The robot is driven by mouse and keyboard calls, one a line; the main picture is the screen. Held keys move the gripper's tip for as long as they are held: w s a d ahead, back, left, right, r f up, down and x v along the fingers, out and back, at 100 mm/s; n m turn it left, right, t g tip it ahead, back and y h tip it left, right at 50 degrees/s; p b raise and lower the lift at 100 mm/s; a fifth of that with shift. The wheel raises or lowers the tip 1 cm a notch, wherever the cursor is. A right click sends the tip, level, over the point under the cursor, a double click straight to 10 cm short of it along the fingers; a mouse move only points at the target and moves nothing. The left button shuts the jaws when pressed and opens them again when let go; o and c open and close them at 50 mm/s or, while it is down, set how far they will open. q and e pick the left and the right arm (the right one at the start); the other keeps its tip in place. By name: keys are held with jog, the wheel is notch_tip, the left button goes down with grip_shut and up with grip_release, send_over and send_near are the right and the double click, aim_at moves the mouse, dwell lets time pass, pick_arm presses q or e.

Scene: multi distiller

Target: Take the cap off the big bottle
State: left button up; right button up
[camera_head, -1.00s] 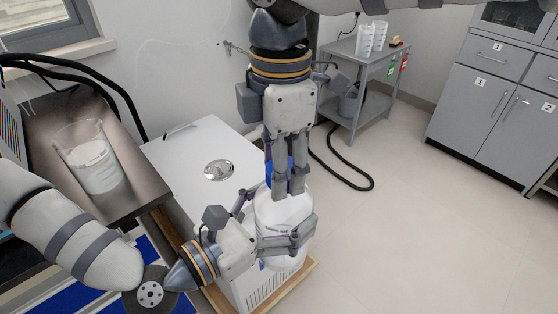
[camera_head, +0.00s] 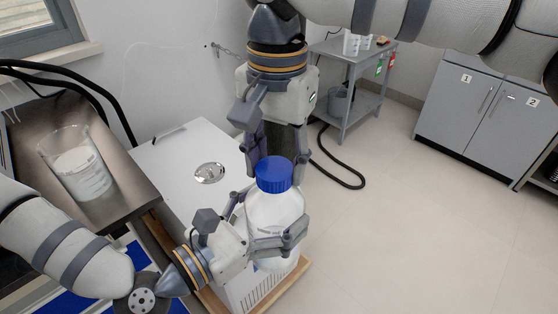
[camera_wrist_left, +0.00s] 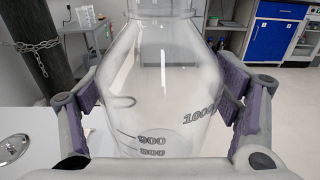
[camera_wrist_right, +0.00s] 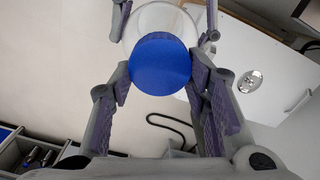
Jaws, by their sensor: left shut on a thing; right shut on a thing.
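The right wrist view shows the cap (camera_wrist_right: 160,63) between these fingers. The cap's underside and the thread are hidden.
The bottle is over a white box-like unit (camera_head: 190,150) with a round metal fitting (camera_head: 210,173). A beaker (camera_head: 80,165) with white contents stands on the metal bench at left. A grey trolley (camera_head: 350,85) and cabinets (camera_head: 470,105) are behind; the floor at right is clear.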

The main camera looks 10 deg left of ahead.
jog(key=n, duration=0.5)
jog(key=shift+w+a, duration=0.1)
jog(key=shift+a, duration=0.1)
jog(key=shift+r, duration=0.2)
jog(key=shift+r, duration=1)
jog(key=shift+d+r, duration=0.1)
jog(key=shift+r, duration=1.85)
